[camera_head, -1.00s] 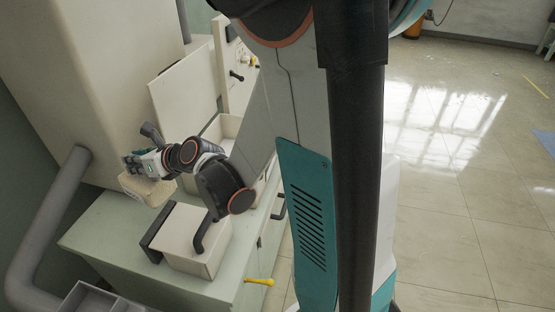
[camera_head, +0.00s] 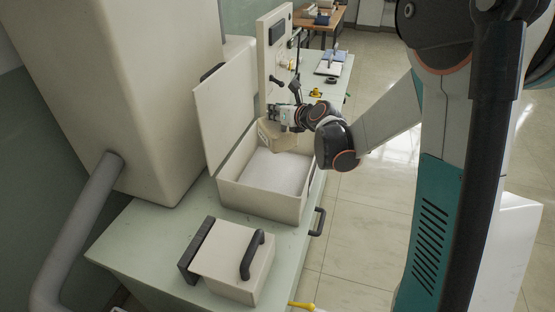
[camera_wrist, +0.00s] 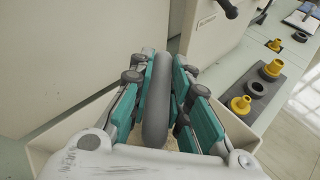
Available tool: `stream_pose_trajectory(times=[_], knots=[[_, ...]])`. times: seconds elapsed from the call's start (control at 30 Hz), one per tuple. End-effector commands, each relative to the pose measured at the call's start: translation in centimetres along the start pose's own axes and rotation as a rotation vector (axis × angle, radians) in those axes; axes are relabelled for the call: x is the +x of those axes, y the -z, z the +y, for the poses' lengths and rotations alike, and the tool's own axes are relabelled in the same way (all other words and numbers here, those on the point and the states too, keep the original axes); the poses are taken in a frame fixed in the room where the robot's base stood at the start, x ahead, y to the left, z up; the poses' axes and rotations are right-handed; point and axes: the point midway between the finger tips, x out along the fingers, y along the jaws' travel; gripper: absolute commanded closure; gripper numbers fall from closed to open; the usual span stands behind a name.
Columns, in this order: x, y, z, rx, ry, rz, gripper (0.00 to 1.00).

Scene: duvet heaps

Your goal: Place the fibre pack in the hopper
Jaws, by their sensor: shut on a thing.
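The fibre pack (camera_head: 272,139) is a beige block that hangs below my gripper (camera_head: 276,116). In the wrist view my gripper (camera_wrist: 165,88) is shut on an upright grey grip part (camera_wrist: 156,100), with a little of the beige pack under it. The hopper (camera_head: 255,202) is a cream open-topped box on the bench, its lid raised on the left side, with a pale white bed inside. The pack is at the far end of the hopper's opening, around rim height. Whether it touches the hopper is hidden.
A smaller cream box with black handles (camera_head: 237,262) stands in front of the hopper. A tall panel with knobs (camera_head: 275,60) rises behind it. Yellow and black round parts (camera_wrist: 258,88) lie on the bench beyond. A thick grey pipe (camera_head: 88,215) runs at left.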

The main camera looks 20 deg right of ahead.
Motion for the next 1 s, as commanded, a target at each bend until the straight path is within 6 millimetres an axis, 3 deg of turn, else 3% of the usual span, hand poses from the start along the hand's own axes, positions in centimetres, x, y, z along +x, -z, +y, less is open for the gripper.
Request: stream_pose_trajectory(times=[0.03,0.2,0.4,0.67,1.0], knots=[[0.7,1.6,-0.4,0.0,0.0,0.0,1.0],[2.2,5.3,-1.2,0.0,0.0,0.0,1.0],[3.6,8.8,-1.9,0.0,0.0,0.0,1.0],[4.2,10.3,-2.2,0.0,0.0,0.0,1.0],[5.7,13.8,-3.0,0.0,0.0,0.0,1.0]])
